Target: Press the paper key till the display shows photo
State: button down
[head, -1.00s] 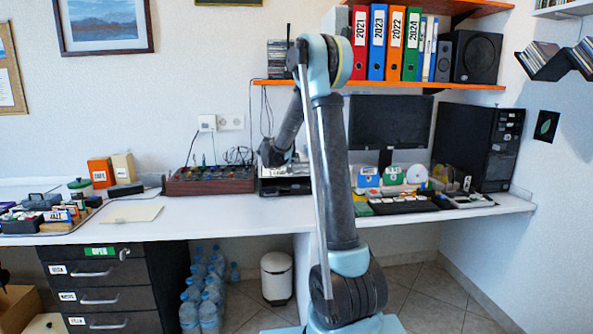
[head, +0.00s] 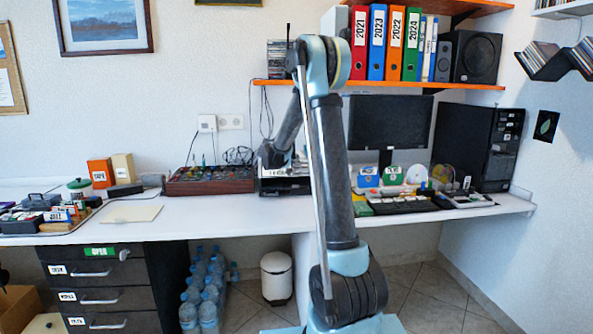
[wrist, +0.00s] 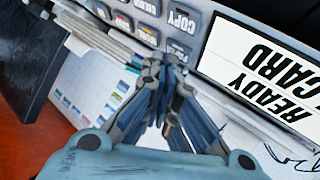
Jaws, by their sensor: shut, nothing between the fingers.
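In the wrist view the printer's grey key panel (wrist: 205,12) appears upside down. Its display (wrist: 262,72) reads READY and CARD. The COPY key (wrist: 182,20) is legible; several smaller keys beside it have labels too small or too covered to read, so I cannot tell which is the paper key. My gripper (wrist: 166,66) is shut and empty. Its fingertips are at the panel edge, close to a partly hidden key (wrist: 177,48); I cannot tell whether they touch it. In the head view the printer (head: 287,186) stands on the desk, partly behind my arm.
A box with several knobs and cables (head: 210,181) stands left of the printer. The monitor (head: 390,122) and keyboard (head: 402,206) are to the right. An orange shelf (head: 420,87) hangs above. The desk front (head: 215,212) left of my arm is clear.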

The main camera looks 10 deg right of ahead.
jog(key=shift+w+f, duration=0.2)
jog(key=shift+f, duration=0.15)
dwell(0.7)
jog(key=shift+s+r, duration=0.1)
dwell(0.4)
jog(key=shift+s+r, duration=0.3)
jog(key=shift+r, duration=0.35)
jog(key=shift+s+r, duration=0.1)
jog(key=shift+s+r, duration=0.35)
jog(key=shift+r, duration=0.35)
jog(key=shift+s+r, duration=0.4)
jog(key=shift+r, duration=0.25)
jog(key=shift+s+r, duration=0.35)
jog(key=shift+r, duration=0.35)
